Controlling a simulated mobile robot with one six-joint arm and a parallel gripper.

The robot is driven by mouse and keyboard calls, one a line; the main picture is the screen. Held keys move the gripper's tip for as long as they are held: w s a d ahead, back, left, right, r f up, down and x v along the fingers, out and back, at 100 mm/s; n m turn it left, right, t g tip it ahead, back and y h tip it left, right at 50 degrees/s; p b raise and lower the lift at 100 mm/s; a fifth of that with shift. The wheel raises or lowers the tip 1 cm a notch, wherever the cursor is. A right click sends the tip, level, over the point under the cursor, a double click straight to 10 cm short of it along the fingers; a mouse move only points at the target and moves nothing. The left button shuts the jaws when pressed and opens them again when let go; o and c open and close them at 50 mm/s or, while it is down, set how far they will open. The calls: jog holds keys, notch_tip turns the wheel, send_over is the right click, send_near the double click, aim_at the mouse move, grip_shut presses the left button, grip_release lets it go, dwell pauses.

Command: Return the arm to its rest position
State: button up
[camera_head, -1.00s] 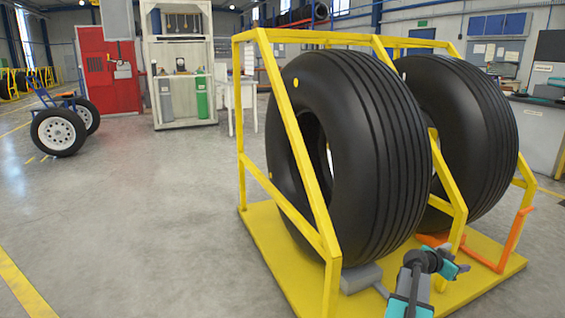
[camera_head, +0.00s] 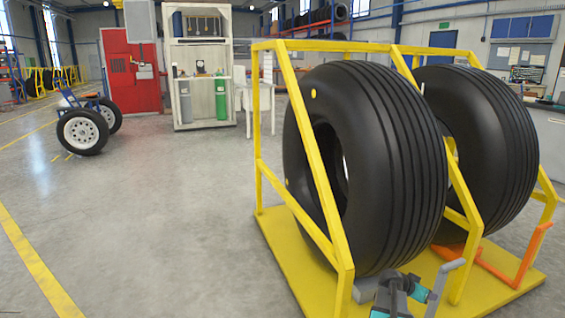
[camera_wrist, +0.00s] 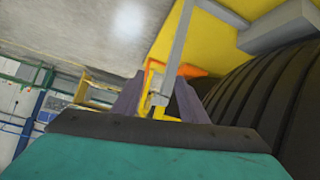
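My arm and gripper (camera_head: 418,292) show at the bottom of the head view, low in front of the yellow tyre rack (camera_head: 338,258). In the wrist view my gripper (camera_wrist: 158,98) has two purple-grey fingers standing apart, with a gap between them. A grey lever (camera_head: 443,285) rises beside the gripper in the head view. In the wrist view the grey lever (camera_wrist: 180,42) runs down toward the gap between the fingers; whether it touches them cannot be told. Nothing is seen clamped. The rack holds two large black tyres, a near one (camera_head: 402,165) and a far one (camera_head: 487,150).
A grey block (camera_head: 366,290) sits at the near tyre's foot. A wheeled cart (camera_head: 82,130), red cabinet (camera_head: 132,80) and white shelf (camera_head: 179,90) stand behind. The floor at left is clear.

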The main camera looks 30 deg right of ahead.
jog(key=w+a+f+n+y+p, duration=0.2)
jog(key=a+f+n+p, duration=0.15)
jog(key=a, duration=0.85)
jog(key=w+a+f+n+y+p, duration=0.25)
jog(key=a+p, duration=0.25)
jog(key=a, duration=0.7)
jog(key=w+a+f+n+y+p, duration=0.25)
jog(key=a+p, duration=0.25)
jog(key=a, duration=0.6)
jog(key=s+a+r+n+g+y+p, duration=0.1)
jog(key=s+a+n+p, duration=0.3)
jog(key=a, duration=1.2)
jog(key=s+a+r+n+g+y+p, duration=0.2)
jog(key=s+a+p, duration=0.6)
jog(key=s+a, duration=0.5)
jog(key=a+n+g, duration=0.1)
jog(key=a+n, duration=0.1)
jog(key=shift+a+y, duration=0.4)
jog(key=shift+c, duration=0.3)
jog(key=shift+c, duration=0.7)
